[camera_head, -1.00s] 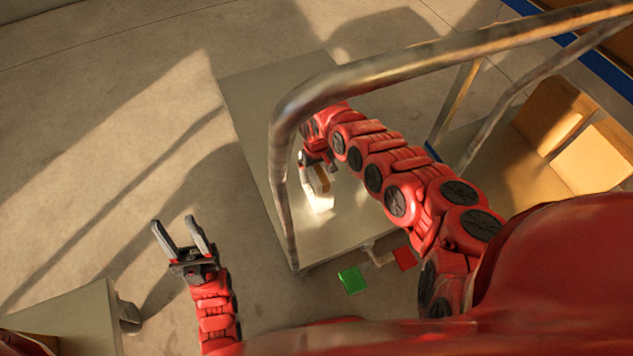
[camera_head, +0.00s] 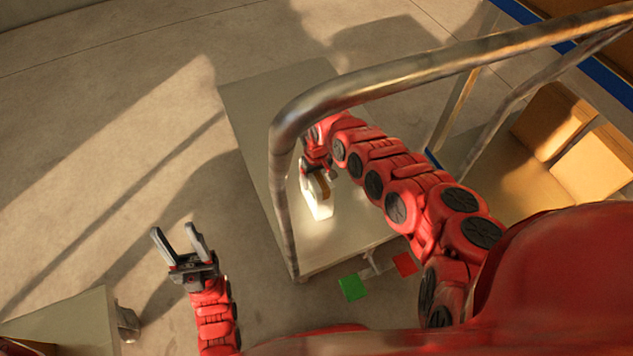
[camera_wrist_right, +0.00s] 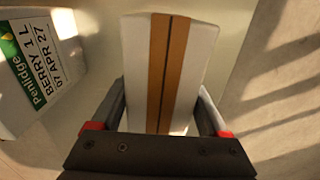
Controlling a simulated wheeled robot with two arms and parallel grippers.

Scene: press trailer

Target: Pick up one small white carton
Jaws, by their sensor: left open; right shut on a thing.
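A small white carton (camera_head: 318,203) with a brown stripe is at my right gripper (camera_head: 318,172), over the grey table (camera_head: 262,110). In the right wrist view the carton (camera_wrist_right: 188,60) stands between the two fingers of my right gripper (camera_wrist_right: 160,112), which is shut on it. I cannot tell whether the carton touches the table. A second white carton (camera_wrist_right: 30,75) with a green label and black print shows at the left of the right wrist view. My left gripper (camera_head: 178,238) is open and empty above the floor, left of the table.
A metal tube frame (camera_head: 281,190) rises in front of the table and over my right arm. Green (camera_head: 352,287) and red (camera_head: 405,264) squares sit by the table's near edge. Brown boxes (camera_head: 552,120) stand at right. Another table (camera_head: 75,320) is at lower left.

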